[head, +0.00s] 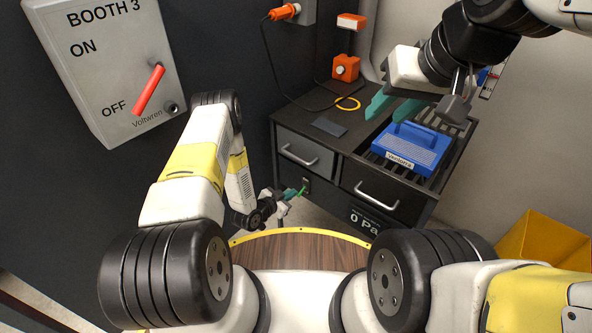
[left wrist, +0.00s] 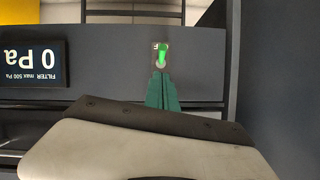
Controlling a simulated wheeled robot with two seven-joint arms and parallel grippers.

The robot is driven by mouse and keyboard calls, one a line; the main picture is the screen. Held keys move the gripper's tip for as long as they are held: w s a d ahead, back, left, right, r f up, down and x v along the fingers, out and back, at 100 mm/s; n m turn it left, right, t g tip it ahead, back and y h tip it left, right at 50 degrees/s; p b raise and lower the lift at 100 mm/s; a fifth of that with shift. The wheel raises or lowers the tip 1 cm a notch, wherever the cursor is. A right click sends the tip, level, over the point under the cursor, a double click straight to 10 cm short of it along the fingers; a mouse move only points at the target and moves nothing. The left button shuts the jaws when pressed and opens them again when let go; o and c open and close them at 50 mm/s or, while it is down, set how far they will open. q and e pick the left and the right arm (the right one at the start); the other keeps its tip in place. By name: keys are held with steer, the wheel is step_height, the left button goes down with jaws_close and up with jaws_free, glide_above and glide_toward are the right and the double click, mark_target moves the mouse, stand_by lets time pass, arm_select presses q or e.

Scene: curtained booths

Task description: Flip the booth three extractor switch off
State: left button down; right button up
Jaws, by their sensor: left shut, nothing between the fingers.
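The switch (left wrist: 162,52) is a small green toggle on a small plate on the bench front. In the left wrist view, which shows the bench upside down, its green lever stands toward the top of the picture; a letter beside it is partly hidden. It also shows as a green bit in the head view (head: 304,190). My left gripper (left wrist: 162,78) is shut and empty, its teal fingertips right at the toggle's base; I cannot tell whether they touch. In the head view it is low before the bench (head: 290,194). My right gripper (head: 393,107) is open and empty above the bench.
A grey BOOTH 3 box (head: 112,58) with a red lever (head: 149,90) hangs at the left; the lever's lower end is near OFF. A blue unit (head: 412,147) sits on the slatted bench top (head: 340,142). A 0 Pa display (left wrist: 33,66) is beside the toggle. A yellow bin (head: 545,250) stands right.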

arm_select(q)
steer(key=v, duration=0.4)
steer(key=shift+s+a+r, duration=0.2)
steer(key=shift+s, duration=0.1)
steer(key=w+a+r+y, duration=0.1)
steer(key=w+a+r, duration=0.15)
steer(key=r, duration=0.25)
steer(key=w+a+r+n+y, duration=0.1)
steer(key=w+a+r, duration=0.1)
steer(key=w+r, duration=0.3)
steer(key=w+a+r+y, duration=0.1)
steer(key=w+a+r, duration=0.1)
steer(key=r, duration=0.4)
steer(key=s+a+r+n+g+y, duration=0.1)
steer(key=s+a+r+n, duration=0.1)
steer(key=r, duration=0.7)
steer(key=s+a+r+n+g+y, duration=0.1)
steer(key=r+y, duration=0.1)
steer(key=r, duration=0.8)
steer(key=s+r+n+g, duration=0.1)
steer(key=s+r+n, duration=0.2)
steer(key=s+r, duration=1.1)
steer(key=s+r+n+g, duration=0.1)
steer(key=s, duration=0.7)
steer(key=s+d+r, duration=0.1)
steer(key=s+r, duration=0.1)
steer(key=s, duration=0.7)
steer(key=shift+s+d+r+n+g+h, duration=0.25)
steer(key=shift+s+d+n+g+h, duration=0.05)
steer(key=shift+s+d+n+g, duration=0.1)
